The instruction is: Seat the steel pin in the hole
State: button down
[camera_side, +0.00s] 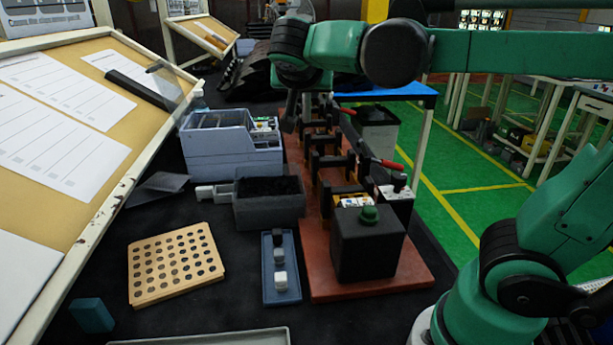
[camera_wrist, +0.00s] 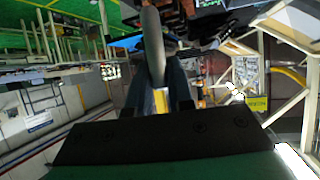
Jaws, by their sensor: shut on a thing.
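My gripper (camera_wrist: 160,92) shows in the wrist view with its two fingers shut on a grey, rounded rod, which looks like the steel pin (camera_wrist: 152,45). In the side view my gripper (camera_side: 291,110) hangs at the top centre, above the far part of the bench, and the pin cannot be made out there. A tan board with rows of dark round holes (camera_side: 176,263) lies at the front left, well apart from my gripper. Which hole the task means cannot be told.
A red-brown base (camera_side: 318,262) carries a row of clamps and a black box with a green knob (camera_side: 367,240). A blue tray with small blocks (camera_side: 282,292), a grey bin (camera_side: 268,210) and a blue-grey box (camera_side: 222,152) stand left of it. A teal block (camera_side: 91,315) lies front left.

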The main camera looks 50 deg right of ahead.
jog(key=s+d+r+m+g+h, duration=0.1)
jog(key=s+d+r+m+g, duration=0.1)
jog(key=s+m+g, duration=0.3)
jog(key=shift+s+d+r+m+g+h, duration=0.3)
jog(key=shift+s+d+r+m+g, duration=0.1)
jog(key=shift+d+m+g, duration=0.3)
jog(key=shift+d, duration=0.1)
notch_tip(320, 180, down, 20)
jog(key=shift+r, duration=0.2)
jog(key=shift+f, duration=0.15)
jog(key=c, duration=0.8)
grip_release()
